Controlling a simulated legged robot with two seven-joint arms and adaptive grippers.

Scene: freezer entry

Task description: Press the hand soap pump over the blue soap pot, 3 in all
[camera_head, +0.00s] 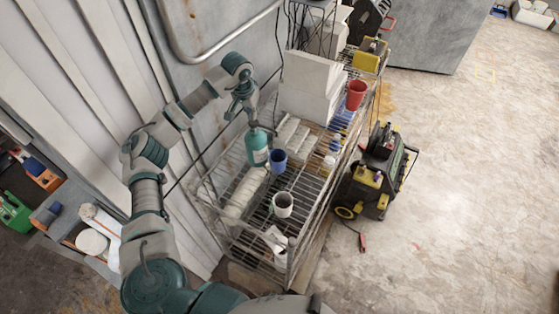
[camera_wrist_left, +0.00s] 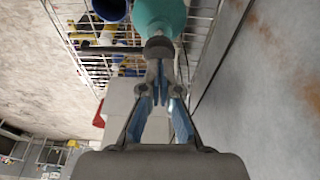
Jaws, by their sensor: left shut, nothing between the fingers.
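The hand soap bottle (camera_head: 257,147) is teal with a pale label and stands on the wire shelf. Its dark pump head (camera_wrist_left: 158,43) and teal body (camera_wrist_left: 160,14) show in the left wrist view, with the spout pointing left there. The blue soap pot (camera_head: 278,160) stands just right of the bottle; it also shows in the left wrist view (camera_wrist_left: 109,8). My left gripper (camera_head: 252,122) is shut and empty, with its fingertips (camera_wrist_left: 158,62) at the pump head. I cannot tell whether they touch it. My right gripper is not in view.
A white cup (camera_head: 283,204) stands nearer on the wire rack (camera_head: 308,228), and a red cup (camera_head: 356,95) stands farther back. White boxes (camera_head: 308,85) sit behind the bottle. A grey wall is close on the left; a black and yellow machine (camera_head: 378,172) stands on the floor right of the rack.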

